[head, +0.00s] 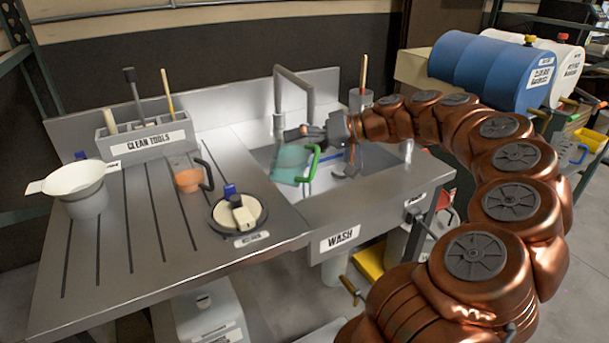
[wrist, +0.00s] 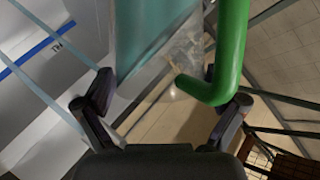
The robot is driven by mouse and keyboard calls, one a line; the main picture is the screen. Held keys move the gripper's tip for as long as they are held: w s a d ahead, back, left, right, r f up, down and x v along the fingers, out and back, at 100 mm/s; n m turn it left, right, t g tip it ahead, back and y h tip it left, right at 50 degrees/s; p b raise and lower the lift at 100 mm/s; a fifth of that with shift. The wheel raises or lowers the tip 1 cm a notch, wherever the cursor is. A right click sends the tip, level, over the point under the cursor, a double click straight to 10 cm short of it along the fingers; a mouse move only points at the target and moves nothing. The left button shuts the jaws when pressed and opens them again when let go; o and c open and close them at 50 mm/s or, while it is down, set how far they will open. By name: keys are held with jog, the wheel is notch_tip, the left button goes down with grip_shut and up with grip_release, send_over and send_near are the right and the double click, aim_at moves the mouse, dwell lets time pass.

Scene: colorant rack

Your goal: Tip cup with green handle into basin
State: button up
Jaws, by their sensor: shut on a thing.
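The cup with the green handle (head: 289,164) has a see-through teal body and hangs over the wash basin (head: 345,186), near the basin's left side. Its green handle (head: 313,163) faces right, towards my arm. My gripper (head: 322,145) is at the cup, shut on it. In the wrist view the teal cup wall (wrist: 152,35) and the thick green handle (wrist: 228,55) show just beyond my gripper (wrist: 170,95), whose fingers stand well apart. The exact contact is hard to see. A clear, wrinkled patch lies beside the teal wall. I cannot tell the cup's exact tilt or contents.
A faucet (head: 279,125) stands behind the cup. On the drainboard left of the basin are an orange cup (head: 188,180), a round dish (head: 238,214) and a white funnel-like bowl (head: 75,180). A clean tools rack (head: 148,137) stands behind.

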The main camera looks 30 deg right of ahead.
aim_at(302, 151)
jog(key=shift+w+d+f+m+g+y+p, duration=0.25)
jog(key=shift+f+m+y+p, duration=0.5)
jog(key=shift+p, duration=2.15)
jog(key=shift+w+d+f+m+g+y+p, duration=0.1)
jog(key=shift+w+d+f+m+y+p, duration=0.55)
jog(key=shift+p, duration=2.2)
dwell(2.2)
